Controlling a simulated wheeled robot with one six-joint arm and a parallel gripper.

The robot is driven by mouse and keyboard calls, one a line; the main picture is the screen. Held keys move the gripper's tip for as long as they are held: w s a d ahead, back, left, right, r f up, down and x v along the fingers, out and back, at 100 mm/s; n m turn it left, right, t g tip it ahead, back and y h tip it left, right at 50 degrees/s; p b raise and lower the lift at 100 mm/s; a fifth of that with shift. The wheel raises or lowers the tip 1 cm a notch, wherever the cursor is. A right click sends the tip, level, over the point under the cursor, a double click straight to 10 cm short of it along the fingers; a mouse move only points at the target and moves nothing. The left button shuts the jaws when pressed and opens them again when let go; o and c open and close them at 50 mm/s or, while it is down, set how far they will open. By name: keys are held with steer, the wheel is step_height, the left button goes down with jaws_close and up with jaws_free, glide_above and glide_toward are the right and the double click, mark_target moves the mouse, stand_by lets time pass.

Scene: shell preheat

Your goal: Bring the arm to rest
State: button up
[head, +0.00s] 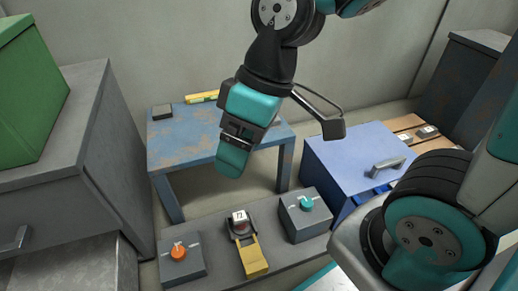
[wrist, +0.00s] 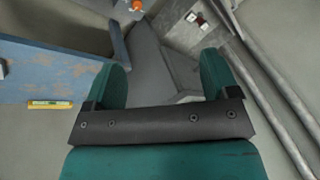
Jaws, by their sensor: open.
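My gripper (head: 233,158) hangs from my arm in the upper middle of the head view, in front of the blue worn table and apart from it. Its teal fingers point downward. In the wrist view my gripper (wrist: 163,78) shows two teal fingers spread well apart with nothing between them, so it is open and empty. Grey floor and a grey bench show beyond the fingers.
The blue table (head: 175,142) bears a yellow bar (head: 202,97) and a dark block (head: 161,111). A low bench holds an orange-knob box (head: 182,260), a yellow-flap device (head: 252,258) and a teal-knob box (head: 305,214). A blue cabinet (head: 345,150) stands right, a grey cabinet (head: 50,190) left.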

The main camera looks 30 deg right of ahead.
steer(key=shift+m, duration=0.6)
steer(key=s, duration=0.1)
steer(key=s+r, duration=0.1)
steer(key=s, duration=0.1)
steer(key=s+r, duration=0.1)
steer(key=shift+s, duration=0.2)
